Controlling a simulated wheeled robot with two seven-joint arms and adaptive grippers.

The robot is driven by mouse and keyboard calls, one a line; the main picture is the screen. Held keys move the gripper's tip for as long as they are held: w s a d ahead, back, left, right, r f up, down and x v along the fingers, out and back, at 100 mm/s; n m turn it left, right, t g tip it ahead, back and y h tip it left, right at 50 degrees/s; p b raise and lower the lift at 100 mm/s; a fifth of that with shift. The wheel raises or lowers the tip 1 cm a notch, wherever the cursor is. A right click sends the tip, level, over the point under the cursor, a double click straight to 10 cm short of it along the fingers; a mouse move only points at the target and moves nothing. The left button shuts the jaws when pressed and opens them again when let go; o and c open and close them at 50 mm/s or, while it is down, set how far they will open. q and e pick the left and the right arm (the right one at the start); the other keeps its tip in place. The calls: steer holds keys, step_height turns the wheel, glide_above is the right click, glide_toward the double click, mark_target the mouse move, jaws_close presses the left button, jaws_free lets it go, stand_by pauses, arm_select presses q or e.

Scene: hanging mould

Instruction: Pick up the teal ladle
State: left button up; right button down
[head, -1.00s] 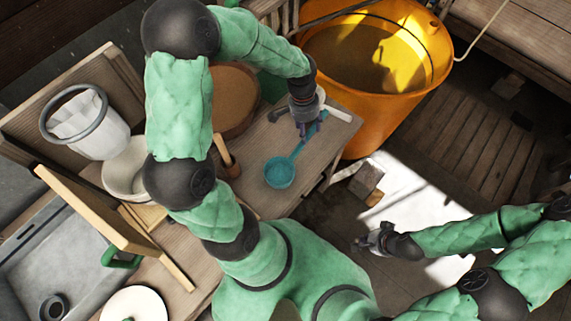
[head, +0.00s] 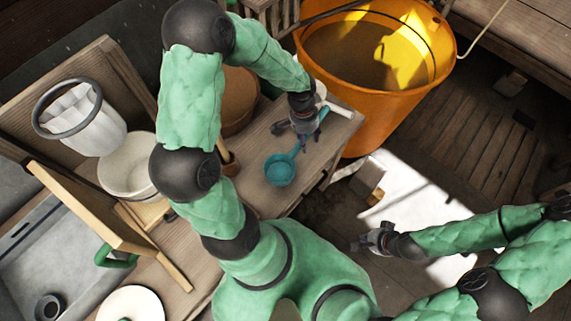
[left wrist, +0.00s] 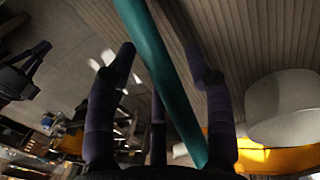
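The teal ladle (head: 280,171) lies on the wooden table, its round bowl toward me and its handle running up and right beneath my left gripper (head: 307,138). In the left wrist view the teal handle (left wrist: 158,62) crosses diagonally between the spread dark fingers of my left gripper (left wrist: 165,60). The fingers are apart, with gaps visible beside the handle.
A large orange bucket (head: 375,110) stands beyond the table (head: 325,150). A brown round vessel (head: 240,100) is left of the gripper. A pale-handled tool (head: 340,109) lies near the far edge. A pale round object (left wrist: 285,108) shows close by in the left wrist view.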

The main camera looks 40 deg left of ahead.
arm_select(q)
jaws_close()
steer(key=shift+r, duration=0.1)
